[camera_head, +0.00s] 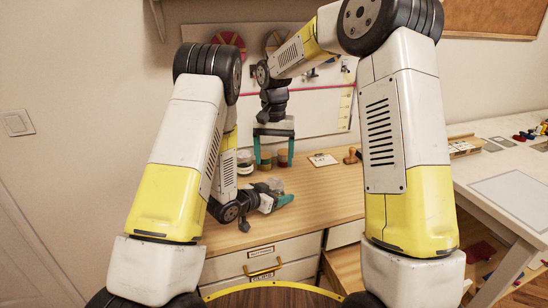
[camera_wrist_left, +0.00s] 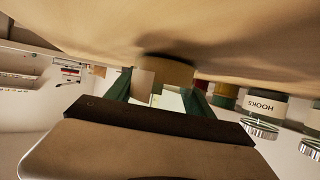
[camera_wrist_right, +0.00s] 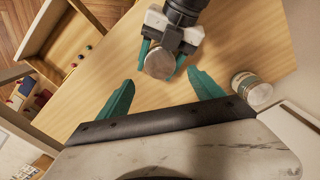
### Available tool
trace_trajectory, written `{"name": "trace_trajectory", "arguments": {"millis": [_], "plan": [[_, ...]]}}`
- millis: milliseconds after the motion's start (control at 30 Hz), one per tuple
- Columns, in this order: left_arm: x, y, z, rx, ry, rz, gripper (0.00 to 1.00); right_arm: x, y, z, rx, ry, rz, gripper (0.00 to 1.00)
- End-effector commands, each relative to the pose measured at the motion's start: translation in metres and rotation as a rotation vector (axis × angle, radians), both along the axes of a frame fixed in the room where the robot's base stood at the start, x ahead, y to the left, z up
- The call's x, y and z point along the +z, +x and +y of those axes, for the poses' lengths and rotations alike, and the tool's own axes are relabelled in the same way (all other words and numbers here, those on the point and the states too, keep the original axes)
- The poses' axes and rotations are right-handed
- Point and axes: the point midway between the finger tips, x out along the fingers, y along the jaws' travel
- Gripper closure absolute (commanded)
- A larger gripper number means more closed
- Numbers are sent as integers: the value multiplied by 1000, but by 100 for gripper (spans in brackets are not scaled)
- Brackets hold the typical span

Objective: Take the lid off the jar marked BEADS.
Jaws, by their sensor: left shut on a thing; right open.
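My left gripper (camera_head: 278,198) lies low over the wooden counter, its fingers shut on a jar. This jar shows in the left wrist view (camera_wrist_left: 168,73) between the fingers, and the right wrist view shows its round lid (camera_wrist_right: 158,64) from above, still on. Its label cannot be read in any view, so I cannot tell whether it says BEADS. My right gripper (camera_head: 273,166) points down above and behind it, open and empty. In the right wrist view its two green fingers (camera_wrist_right: 160,90) are apart, with the held jar beyond their tips.
A jar marked HOOKS (camera_wrist_left: 265,104) stands near the held jar. Another jar (camera_wrist_right: 254,92) stands to the right in the right wrist view. A white card (camera_head: 322,160) and a brown wooden object (camera_head: 352,156) lie at the back.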

Motion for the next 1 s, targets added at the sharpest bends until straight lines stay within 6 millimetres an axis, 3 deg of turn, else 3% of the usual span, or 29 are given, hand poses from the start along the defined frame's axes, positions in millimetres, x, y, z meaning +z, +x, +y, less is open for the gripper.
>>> {"name": "trace_trajectory", "arguments": {"millis": [200,400,567,1000], "plan": [[0,0,0,0,-1,-1,100,0,0,0,-440,-1,-1,24],[0,0,0,0,-1,-1,100,0,0,0,-673,-1,-1,24],[0,0,0,0,-1,-1,100,-6,0,0,-731,-1,1,24],[0,0,0,0,-1,-1,100,-68,0,0,-731,-1,1,24]]}}
